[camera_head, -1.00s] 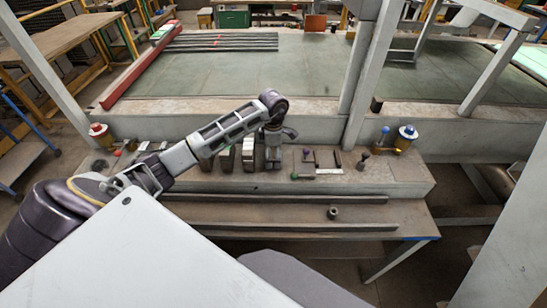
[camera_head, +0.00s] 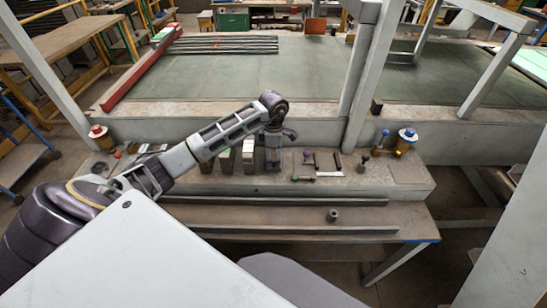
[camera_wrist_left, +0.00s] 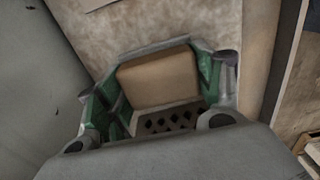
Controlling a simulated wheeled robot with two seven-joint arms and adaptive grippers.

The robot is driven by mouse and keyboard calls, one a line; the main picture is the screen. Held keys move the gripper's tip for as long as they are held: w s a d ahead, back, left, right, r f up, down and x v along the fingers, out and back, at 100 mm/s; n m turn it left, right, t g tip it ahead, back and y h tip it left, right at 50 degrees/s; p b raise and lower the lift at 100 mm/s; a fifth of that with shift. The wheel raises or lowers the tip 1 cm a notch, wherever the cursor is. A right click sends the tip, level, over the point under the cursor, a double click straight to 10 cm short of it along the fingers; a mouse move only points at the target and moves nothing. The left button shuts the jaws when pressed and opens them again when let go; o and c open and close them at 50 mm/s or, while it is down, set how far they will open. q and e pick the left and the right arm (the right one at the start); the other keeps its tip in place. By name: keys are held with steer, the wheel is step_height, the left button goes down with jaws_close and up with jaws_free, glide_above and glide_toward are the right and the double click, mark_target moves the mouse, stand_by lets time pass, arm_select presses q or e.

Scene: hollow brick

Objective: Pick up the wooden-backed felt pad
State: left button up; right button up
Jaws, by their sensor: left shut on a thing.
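The wooden-backed felt pad (camera_wrist_left: 160,78) shows in the left wrist view as a tan-brown block between my fingers. My left gripper (camera_wrist_left: 158,92) has green-lined fingers on the pad's left and right sides and is shut on it. In the head view my left gripper (camera_head: 273,160) points down at the grey ledge of the bench, in the row of small items. The pad is hidden or too small to make out there. The felt side cannot be told. My right gripper is not in view.
Upright blocks (camera_head: 248,156) stand close on the left of the gripper. Small tools (camera_head: 304,168) lie close on its right. Dark bars (camera_head: 300,199) and a small nut (camera_head: 333,215) lie in front, lower down.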

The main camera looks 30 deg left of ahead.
arm_select(q)
steer(key=shift+r+b, duration=0.75)
steer(key=shift+r, duration=4.1)
steer(key=shift+r, duration=0.1)
